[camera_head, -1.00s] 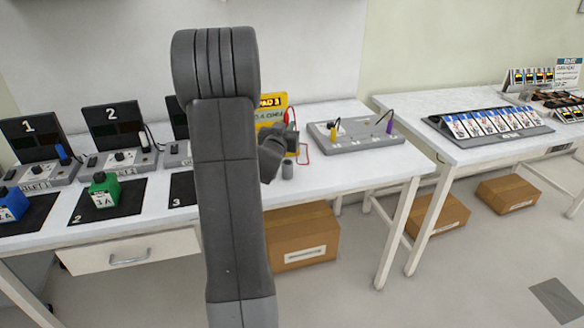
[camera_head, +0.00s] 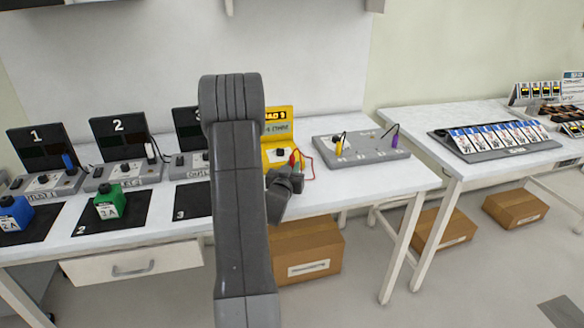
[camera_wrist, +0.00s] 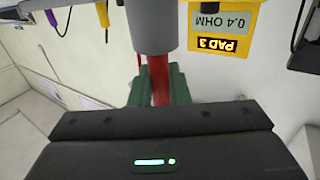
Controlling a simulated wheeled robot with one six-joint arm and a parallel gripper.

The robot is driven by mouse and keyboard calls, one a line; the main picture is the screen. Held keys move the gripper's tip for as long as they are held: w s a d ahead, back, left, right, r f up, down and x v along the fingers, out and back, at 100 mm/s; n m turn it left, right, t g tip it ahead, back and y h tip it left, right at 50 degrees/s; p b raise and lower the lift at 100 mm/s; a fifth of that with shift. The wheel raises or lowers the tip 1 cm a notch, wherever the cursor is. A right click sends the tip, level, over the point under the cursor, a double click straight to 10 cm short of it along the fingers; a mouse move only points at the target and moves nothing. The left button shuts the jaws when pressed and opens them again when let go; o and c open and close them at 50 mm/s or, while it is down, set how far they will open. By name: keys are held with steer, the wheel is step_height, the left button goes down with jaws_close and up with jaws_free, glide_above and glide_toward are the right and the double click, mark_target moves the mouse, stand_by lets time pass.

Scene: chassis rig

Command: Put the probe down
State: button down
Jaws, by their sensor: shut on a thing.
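The red probe (camera_wrist: 159,82) shows in the wrist view between the green finger pads of my gripper (camera_wrist: 158,92), which is shut on it. A grey cylinder (camera_wrist: 152,25) stands at the probe's far end; I cannot tell whether the probe is inside it. In the head view my gripper (camera_head: 292,176) is low over the front part of the bench, before the yellow meter (camera_head: 279,122). The probe's red end (camera_head: 294,159) shows just above the gripper, with a red lead beside it. The meter appears upside down in the wrist view (camera_wrist: 224,25), reading PAD 3 and 0.4 OHM.
A grey panel (camera_head: 361,151) with yellow and purple plugs stands right of the meter. Green (camera_head: 110,203) and blue (camera_head: 14,213) blocks sit on black pads at left. A second table holds a card rack (camera_head: 495,140). My arm hides part of station 3.

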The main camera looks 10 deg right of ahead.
steer(key=shift+f+b, duration=0.15)
steer(key=shift+b, duration=0.15)
steer(key=c, duration=1.4)
jaws_free()
steer(key=shift+s+a+p, duration=0.1)
steer(key=shift+p, duration=0.2)
steer(key=b+v, duration=0.2)
steer(key=v, duration=0.9)
steer(key=shift+s+a+b, duration=0.15)
steer(key=shift+s+b, duration=0.15)
steer(key=shift+s, duration=0.05)
